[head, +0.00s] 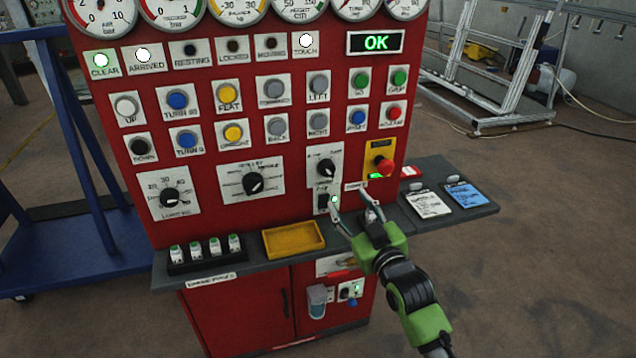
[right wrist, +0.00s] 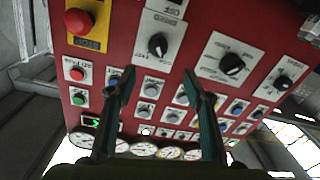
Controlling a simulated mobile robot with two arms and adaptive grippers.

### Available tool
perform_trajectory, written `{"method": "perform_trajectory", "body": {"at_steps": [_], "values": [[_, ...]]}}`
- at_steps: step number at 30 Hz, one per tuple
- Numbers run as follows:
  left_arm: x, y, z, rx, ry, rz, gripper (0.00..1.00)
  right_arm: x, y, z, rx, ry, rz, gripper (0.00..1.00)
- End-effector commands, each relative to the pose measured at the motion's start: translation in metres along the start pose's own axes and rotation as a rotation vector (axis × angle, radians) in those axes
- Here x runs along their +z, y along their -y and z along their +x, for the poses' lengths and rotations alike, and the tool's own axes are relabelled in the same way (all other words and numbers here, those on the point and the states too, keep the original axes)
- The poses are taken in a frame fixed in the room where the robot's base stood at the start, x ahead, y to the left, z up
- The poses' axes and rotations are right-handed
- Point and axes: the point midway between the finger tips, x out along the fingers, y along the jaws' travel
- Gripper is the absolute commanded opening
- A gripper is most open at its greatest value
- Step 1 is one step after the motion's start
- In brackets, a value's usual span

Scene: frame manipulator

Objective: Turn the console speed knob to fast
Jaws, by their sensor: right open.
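The red console (head: 240,140) carries a small black knob (head: 326,168) on a white plate, right of a larger knob. Its plate lettering is too small to read surely, but by its place it seems to be the speed knob. In the right wrist view, upside down, this black knob (right wrist: 158,45) lies ahead, between the lines of the two fingers. My right gripper (head: 352,199) is open and empty, below and in front of the knob, apart from it; its fingers also show in the wrist view (right wrist: 158,78). The knob's exact setting is hard to tell. My left gripper is out of view.
A red emergency button (head: 384,167) on a yellow plate sits just right of the knob. A switch plate (head: 325,200) is below it. A grey shelf (head: 222,268) with a yellow tray (head: 294,240) and cards juts out underneath. A green OK display (head: 376,42) is above.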

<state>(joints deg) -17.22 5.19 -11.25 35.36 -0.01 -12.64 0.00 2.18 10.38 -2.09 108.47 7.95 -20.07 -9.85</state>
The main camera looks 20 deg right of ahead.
Motion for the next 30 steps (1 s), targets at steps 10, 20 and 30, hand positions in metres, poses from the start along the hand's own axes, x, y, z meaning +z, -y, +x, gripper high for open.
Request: {"method": "perform_trajectory", "body": {"at_steps": [10,20,30], "values": [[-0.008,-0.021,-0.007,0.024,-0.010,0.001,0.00,-0.004,-0.001,0.047,0.001,-0.004,0.000,0.47],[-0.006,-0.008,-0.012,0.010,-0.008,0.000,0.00,-0.003,0.000,0.102,0.000,-0.002,0.001,0.47],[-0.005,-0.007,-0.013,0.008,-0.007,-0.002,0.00,-0.001,0.000,0.133,0.000,-0.001,0.000,0.47]]}}
